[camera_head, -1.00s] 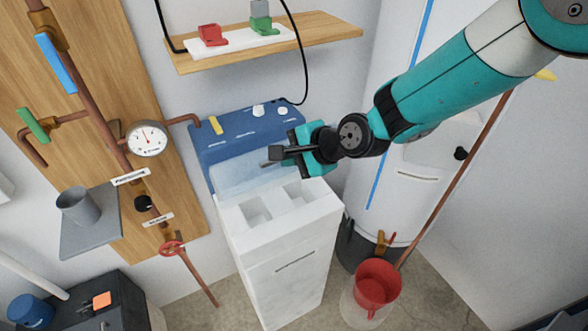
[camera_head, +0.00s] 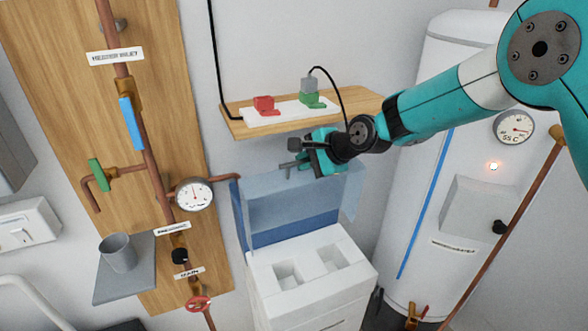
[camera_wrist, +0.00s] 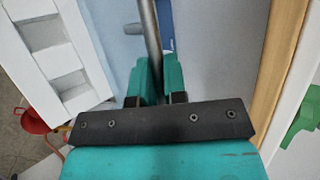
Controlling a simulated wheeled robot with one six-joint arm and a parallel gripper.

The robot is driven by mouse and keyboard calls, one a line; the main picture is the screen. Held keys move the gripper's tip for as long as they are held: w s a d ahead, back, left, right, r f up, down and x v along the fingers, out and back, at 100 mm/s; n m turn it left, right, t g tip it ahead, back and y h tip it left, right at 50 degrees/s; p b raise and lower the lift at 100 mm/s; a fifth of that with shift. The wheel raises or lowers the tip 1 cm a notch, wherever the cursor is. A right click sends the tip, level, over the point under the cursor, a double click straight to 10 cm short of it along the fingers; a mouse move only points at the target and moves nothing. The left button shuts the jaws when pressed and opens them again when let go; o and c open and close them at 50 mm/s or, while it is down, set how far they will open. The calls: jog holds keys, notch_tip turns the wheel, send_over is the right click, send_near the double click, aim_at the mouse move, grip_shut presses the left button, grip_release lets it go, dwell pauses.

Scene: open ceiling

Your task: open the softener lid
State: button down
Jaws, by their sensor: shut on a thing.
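The softener (camera_head: 315,268) is a white cabinet with two square wells in its top. Its pale blue, see-through lid (camera_head: 288,205) stands raised at the back, nearly upright, and both wells are uncovered. My gripper (camera_head: 294,162) is at the lid's upper edge. In the wrist view the teal fingers (camera_wrist: 155,88) are closed around a grey bar (camera_wrist: 149,40), which seems to be the lid's handle. The wells also show at the left of the wrist view (camera_wrist: 70,80). The exact contact is partly hidden by the fingers.
A wooden shelf (camera_head: 352,112) with a power strip, a red plug and a green plug is close above my gripper. A white tank (camera_head: 420,200) stands to the right. A wooden board (camera_head: 60,60) with copper pipes and a gauge (camera_head: 194,194) is at the left.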

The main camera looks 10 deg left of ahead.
dwell(0.4)
jog(key=c, duration=1.2)
grip_release()
jog(key=b+v, duration=0.6)
jog(key=v, duration=1.1)
jog(key=shift+d+r, duration=0.15)
jog(key=shift+d, duration=0.05)
